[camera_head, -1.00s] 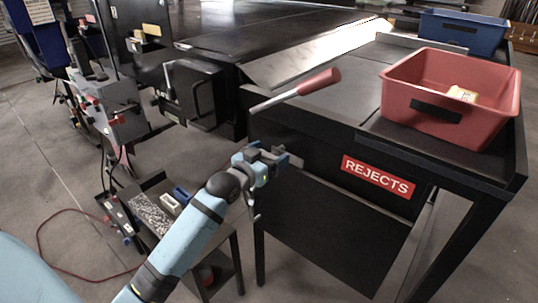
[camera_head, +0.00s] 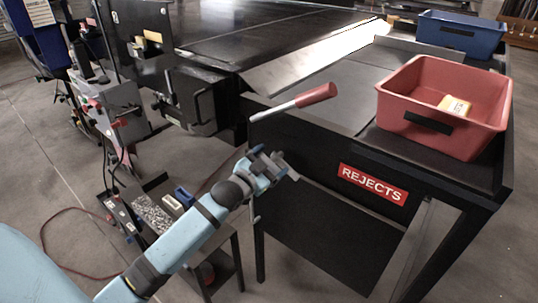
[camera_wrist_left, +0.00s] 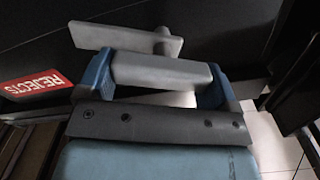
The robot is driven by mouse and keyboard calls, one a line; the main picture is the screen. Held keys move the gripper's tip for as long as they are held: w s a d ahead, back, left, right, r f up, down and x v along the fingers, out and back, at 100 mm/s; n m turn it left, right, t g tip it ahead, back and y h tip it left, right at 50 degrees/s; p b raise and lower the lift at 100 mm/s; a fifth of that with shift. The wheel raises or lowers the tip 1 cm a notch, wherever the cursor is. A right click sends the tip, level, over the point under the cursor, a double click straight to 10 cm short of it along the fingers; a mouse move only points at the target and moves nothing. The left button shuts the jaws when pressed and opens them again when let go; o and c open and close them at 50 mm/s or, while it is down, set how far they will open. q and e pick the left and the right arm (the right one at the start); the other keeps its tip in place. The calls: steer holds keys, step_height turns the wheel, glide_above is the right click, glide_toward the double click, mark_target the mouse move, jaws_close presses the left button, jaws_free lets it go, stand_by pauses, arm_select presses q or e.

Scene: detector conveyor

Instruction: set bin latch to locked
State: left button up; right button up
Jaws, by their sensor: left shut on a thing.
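The bin latch (camera_head: 290,171) is a small grey metal bar on the dark front panel of the rejects station, left of the red REJECTS sign (camera_head: 372,183). My left gripper (camera_head: 270,166) is at the panel, shut on the latch's grey grip. In the left wrist view, the latch's grey grip (camera_wrist_left: 160,73) lies between the blue fingers. A second grey bar of the latch (camera_wrist_left: 120,40) shows behind it, with a round pivot, close to the dark panel. In the head view the latch bar is tilted and partly hidden by the gripper. My right gripper is out of view.
A lever with a red handle (camera_head: 317,95) sticks out above my left gripper. A red bin (camera_head: 468,140) with a small yellow-and-white item stands on the station top, and a blue bin (camera_head: 480,45) stands behind. A low cart (camera_head: 222,262) is beside my arm.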

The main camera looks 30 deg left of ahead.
arm_select(q)
steer(key=m+p, duration=0.1)
steer(key=m, duration=0.2)
steer(key=shift+d+r+p, duration=0.1)
steer(key=shift+r+p, duration=0.05)
steer(key=shift+p, duration=0.25)
steer(key=shift+m+p, duration=0.45)
steer(key=shift+m, duration=0.35)
steer(key=m, duration=0.1)
steer(key=m+p, duration=0.1)
steer(key=shift+d+f+m, duration=0.15)
steer(key=shift+f+m, duration=0.1)
steer(key=shift+m, duration=0.65)
steer(key=m+p, duration=0.1)
steer(key=m, duration=0.2)
steer(key=shift+f, duration=0.2)
steer(key=shift+f+m, duration=0.1)
steer(key=shift+m, duration=0.7)
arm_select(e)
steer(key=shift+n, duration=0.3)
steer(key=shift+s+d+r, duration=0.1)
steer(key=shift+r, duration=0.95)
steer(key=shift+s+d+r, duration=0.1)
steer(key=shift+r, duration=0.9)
arm_select(q)
steer(key=o, duration=1.1)
